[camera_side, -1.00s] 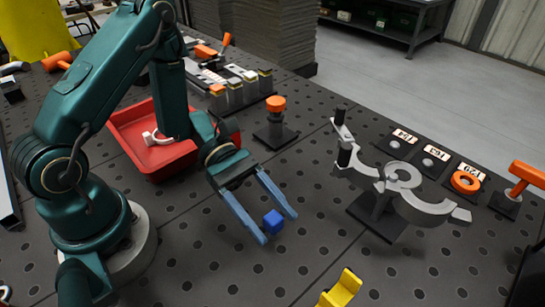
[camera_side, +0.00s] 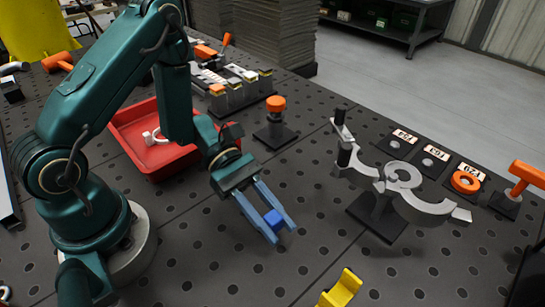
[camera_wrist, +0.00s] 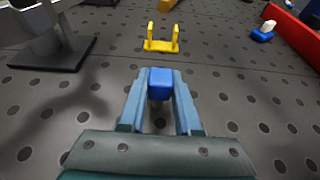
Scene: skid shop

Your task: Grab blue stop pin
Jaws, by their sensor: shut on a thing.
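The blue stop pin (camera_side: 273,219) shows as a small blue block between the two blue fingers of my gripper (camera_side: 275,222). In the wrist view the pin (camera_wrist: 160,84) sits between the fingertips, with a finger against each side. My gripper (camera_wrist: 160,92) is shut on it. The pin's lower part is hidden, and I cannot tell whether it touches the table.
A yellow bracket (camera_side: 341,289) lies ahead on the perforated table (camera_side: 200,260). A grey curved fixture (camera_side: 425,211) on a black stand is to the right. A red tray (camera_side: 165,158) sits behind my arm. An orange-topped post (camera_side: 276,104) stands at the back.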

